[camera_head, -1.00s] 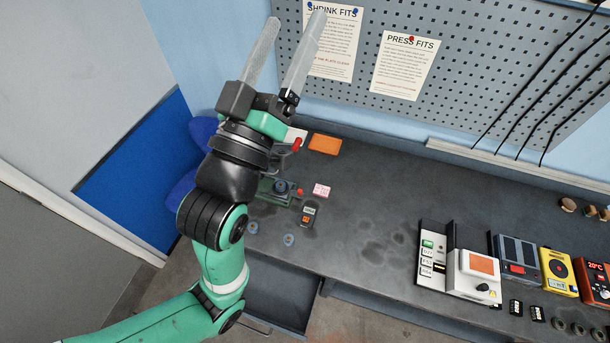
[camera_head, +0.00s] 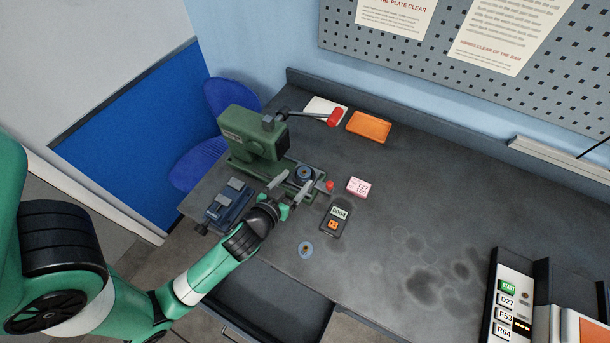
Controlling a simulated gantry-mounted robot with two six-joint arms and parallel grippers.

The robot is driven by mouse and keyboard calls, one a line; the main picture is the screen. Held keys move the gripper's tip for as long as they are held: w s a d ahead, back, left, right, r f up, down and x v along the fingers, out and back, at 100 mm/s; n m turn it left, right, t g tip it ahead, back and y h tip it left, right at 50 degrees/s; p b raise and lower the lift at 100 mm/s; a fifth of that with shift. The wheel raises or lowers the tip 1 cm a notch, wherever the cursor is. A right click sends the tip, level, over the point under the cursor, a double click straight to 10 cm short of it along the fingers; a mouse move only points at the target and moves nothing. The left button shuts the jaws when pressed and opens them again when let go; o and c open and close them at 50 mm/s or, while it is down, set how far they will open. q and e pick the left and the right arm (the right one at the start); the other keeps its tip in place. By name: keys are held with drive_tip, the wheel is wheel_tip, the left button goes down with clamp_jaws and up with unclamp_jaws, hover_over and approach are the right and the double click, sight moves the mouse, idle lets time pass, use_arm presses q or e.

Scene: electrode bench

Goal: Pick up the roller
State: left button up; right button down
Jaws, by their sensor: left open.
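My left gripper (camera_head: 291,184) is open and reaches over the bench beside a green press. Its fingers are apart, with nothing seen between them. I cannot tell for sure which thing is the roller. A small brownish piece on a round blue-grey pad (camera_head: 306,250) lies near the bench's front edge, below and right of the gripper. A round grey part (camera_head: 304,173) sits on the press base just behind the fingertips. My left arm hides part of the bench's front edge. My right gripper is not in view.
The green press (camera_head: 250,138) has a red-knobbed lever (camera_head: 334,117). A blue vise-like block (camera_head: 229,201) stands left of the gripper. A meter (camera_head: 335,216), a pink timer (camera_head: 357,187) and an orange tray (camera_head: 369,126) lie to the right. The bench middle is clear.

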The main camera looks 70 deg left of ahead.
sight(307, 167)
use_arm(q)
drive_tip(key=x, duration=0.4)
drive_tip(key=shift+w+a, duration=0.1)
drive_tip(key=shift+w, duration=0.05)
drive_tip(key=shift+f+b+x, duration=0.2)
drive_tip(key=shift+b+x, duration=0.5)
drive_tip(key=shift+x, duration=2)
clamp_jaws()
